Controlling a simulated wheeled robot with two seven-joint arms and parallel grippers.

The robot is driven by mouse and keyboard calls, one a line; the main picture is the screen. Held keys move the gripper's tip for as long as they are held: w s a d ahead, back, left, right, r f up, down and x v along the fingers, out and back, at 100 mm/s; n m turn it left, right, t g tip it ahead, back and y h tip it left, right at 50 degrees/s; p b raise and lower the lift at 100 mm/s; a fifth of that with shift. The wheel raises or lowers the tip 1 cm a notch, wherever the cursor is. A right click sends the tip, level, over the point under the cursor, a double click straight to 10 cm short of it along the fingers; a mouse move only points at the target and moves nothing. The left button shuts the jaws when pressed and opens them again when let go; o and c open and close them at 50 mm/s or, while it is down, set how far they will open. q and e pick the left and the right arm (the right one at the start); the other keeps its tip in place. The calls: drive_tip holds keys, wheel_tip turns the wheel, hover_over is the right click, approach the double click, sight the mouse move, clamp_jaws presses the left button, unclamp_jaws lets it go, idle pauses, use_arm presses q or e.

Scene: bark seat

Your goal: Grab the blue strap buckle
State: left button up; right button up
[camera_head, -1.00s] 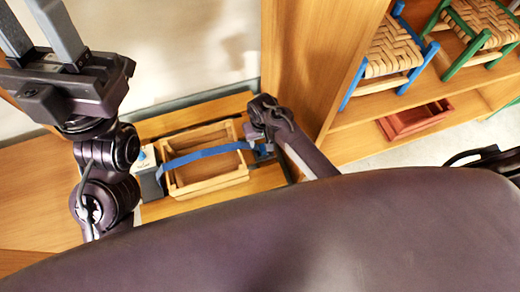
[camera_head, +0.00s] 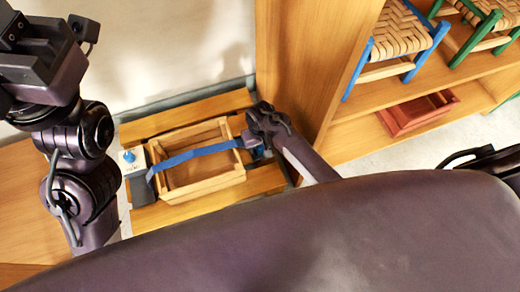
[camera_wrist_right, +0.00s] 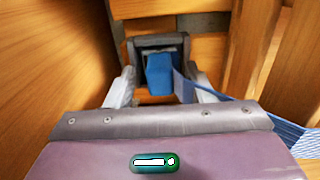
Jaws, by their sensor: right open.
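The blue strap (camera_head: 200,154) runs across a wooden frame seat (camera_head: 212,185) to its right side. At that end the blue buckle (camera_wrist_right: 160,76) sits in front of a dark grey holder (camera_wrist_right: 158,43) in the right wrist view. My right gripper (camera_wrist_right: 162,90) is open, with one pale finger on each side of the buckle. In the head view, my right gripper (camera_head: 260,145) is at the strap's right end and partly hides the buckle. My left gripper (camera_head: 42,55) is at the upper left, with its fingertips cut off or unclear.
A grey block with a blue knob (camera_head: 131,158) stands at the strap's left end. A wooden shelf (camera_head: 345,125) rises close to my right gripper. It holds stools with woven seats (camera_head: 397,32) and a red tray (camera_head: 418,112).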

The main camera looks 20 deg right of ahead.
drive_tip(key=c, duration=1.1)
clamp_jaws()
drive_tip(key=shift+r, duration=0.15)
